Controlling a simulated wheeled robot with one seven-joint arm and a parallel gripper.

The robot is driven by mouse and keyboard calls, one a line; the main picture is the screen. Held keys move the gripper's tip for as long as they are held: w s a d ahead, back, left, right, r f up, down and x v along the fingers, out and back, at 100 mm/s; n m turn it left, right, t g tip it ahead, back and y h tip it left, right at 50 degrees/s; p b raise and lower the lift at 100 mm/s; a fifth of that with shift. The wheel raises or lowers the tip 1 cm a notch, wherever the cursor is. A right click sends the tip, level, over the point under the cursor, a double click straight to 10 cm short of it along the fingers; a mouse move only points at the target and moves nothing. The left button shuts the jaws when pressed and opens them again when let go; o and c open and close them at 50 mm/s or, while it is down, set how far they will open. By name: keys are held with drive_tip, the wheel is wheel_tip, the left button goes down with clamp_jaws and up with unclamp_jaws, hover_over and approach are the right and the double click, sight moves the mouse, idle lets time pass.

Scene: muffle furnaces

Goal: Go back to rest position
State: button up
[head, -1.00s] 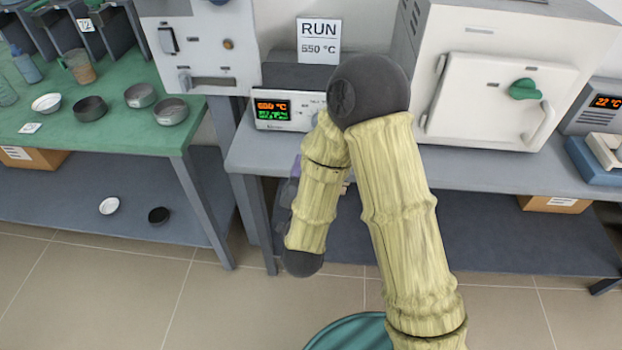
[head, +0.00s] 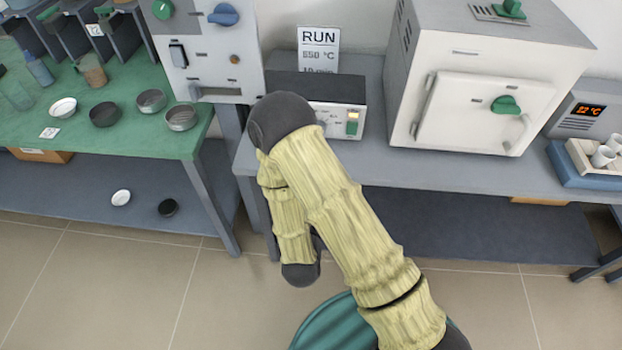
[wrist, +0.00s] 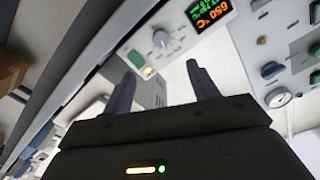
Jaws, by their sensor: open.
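My gripper (wrist: 160,82) shows in the wrist view with its two dark fingers apart and nothing between them. Beyond the fingers are a white control panel with a grey knob (wrist: 161,38) and an orange display (wrist: 212,14) that reads 650 °C. In the head view my yellow-sleeved arm is folded in front of the bench, and the gripper itself is hidden behind it. The arm covers the left part of the white controller box (head: 340,119), including its display.
A white muffle furnace (head: 455,75) with a shut door and green handle stands on the grey bench (head: 480,176). A sign (head: 318,50) reads RUN 650 °C. A green table (head: 135,133) with several dishes is at left. A blue tray (head: 575,163) is at right. Tiled floor in front is free.

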drive_tip(key=shift+s, duration=0.1)
idle(0.6)
drive_tip(key=w+d+g, duration=0.4)
drive_tip(key=w+g, duration=0.1)
drive_tip(key=s+d+r+n+g, duration=0.6)
drive_tip(key=s+d+r+g, duration=0.4)
drive_tip(key=s+d, duration=0.5)
wheel_tip(320, 180, up, 15)
drive_tip(key=p, duration=1.5)
drive_tip(key=shift+w+a+r+y, duration=0.15)
drive_tip(key=shift+w+a+y, duration=0.1)
drive_tip(key=shift+w+y, duration=0.05)
